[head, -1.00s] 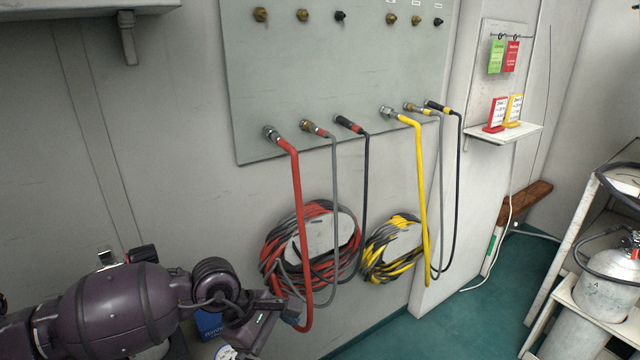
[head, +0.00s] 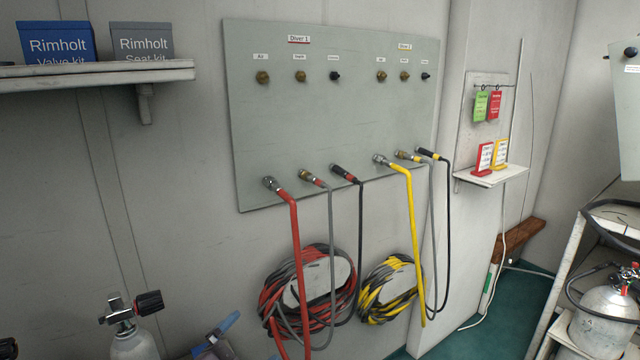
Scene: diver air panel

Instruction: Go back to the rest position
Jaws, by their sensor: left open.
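My left gripper (head: 218,338) is at the bottom edge, left of the hanging red hose (head: 297,250). It is open, with nothing seen between its fingers; most of it is cut off by the frame. My right gripper is not in view. The grey air panel (head: 335,115) is on the wall, with several hoses plugged along its lower edge. A red-and-grey hose coil (head: 268,292) and a yellow-and-grey coil (head: 371,300) hang below it.
A shelf (head: 100,72) with a blue box (head: 57,42) and a grey box (head: 142,41) is at upper left. A gas cylinder (head: 134,345) stands at lower left, near my gripper. A small shelf (head: 491,176) holds signs. Another cylinder (head: 608,315) stands at right.

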